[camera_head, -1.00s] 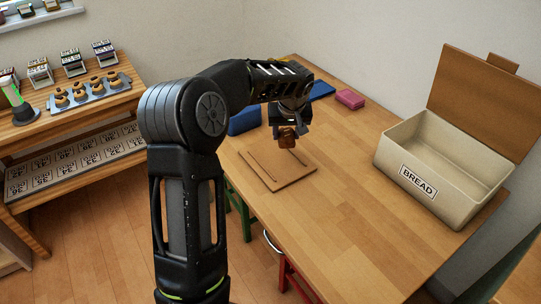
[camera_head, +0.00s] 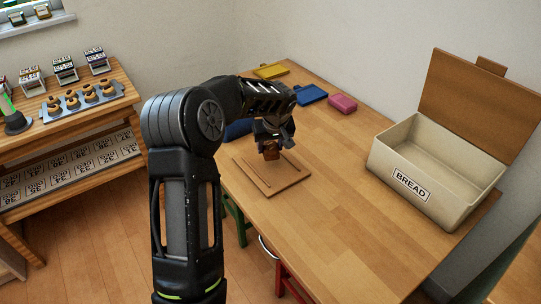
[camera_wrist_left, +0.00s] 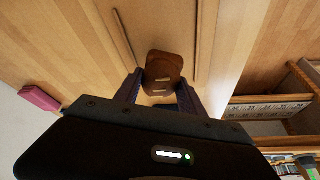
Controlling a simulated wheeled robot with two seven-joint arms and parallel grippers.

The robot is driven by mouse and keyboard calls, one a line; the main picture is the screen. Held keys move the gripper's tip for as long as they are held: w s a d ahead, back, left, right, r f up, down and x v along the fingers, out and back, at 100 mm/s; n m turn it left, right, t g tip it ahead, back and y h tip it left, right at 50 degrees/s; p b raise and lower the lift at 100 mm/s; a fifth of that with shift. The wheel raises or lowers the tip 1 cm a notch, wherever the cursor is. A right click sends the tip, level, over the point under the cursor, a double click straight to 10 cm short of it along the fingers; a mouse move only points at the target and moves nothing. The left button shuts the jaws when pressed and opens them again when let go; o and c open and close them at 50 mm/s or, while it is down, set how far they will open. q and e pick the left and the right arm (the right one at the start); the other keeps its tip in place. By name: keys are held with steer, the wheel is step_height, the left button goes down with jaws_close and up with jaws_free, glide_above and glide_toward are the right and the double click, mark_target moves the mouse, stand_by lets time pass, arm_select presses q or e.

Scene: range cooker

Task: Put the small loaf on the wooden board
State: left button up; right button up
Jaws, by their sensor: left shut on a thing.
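The small loaf (camera_head: 271,150) is brown and sits between the fingers of my left gripper (camera_head: 272,141). It also shows in the left wrist view (camera_wrist_left: 163,70), where the gripper (camera_wrist_left: 160,90) is shut on it. The wooden board (camera_head: 268,182) lies flat on the table, with dark grooves along its sides. The loaf is over the far part of the board; I cannot tell whether it touches. The board also shows in the left wrist view (camera_wrist_left: 165,25), behind the loaf. My right gripper is not in view.
An open bread bin (camera_head: 430,170) marked BREAD stands on the right of the table (camera_head: 340,200). A pink block (camera_head: 343,103), a blue board (camera_head: 311,94) and a yellow board (camera_head: 271,71) lie at the back. The table's middle is clear.

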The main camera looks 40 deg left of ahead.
mark_target(271, 154)
arm_select(q)
steer(key=shift+f, duration=0.2)
steer(key=shift+f, duration=1.8)
steer(key=shift+f, duration=0.15)
steer(key=o, duration=1.4)
steer(key=shift+d+r, duration=0.1)
steer(key=shift+r, duration=0.35)
steer(key=v, duration=1.1)
steer(key=shift+s+d+r+b, duration=0.15)
steer(key=shift+r+b, duration=0.05)
steer(key=shift+b, duration=0.1)
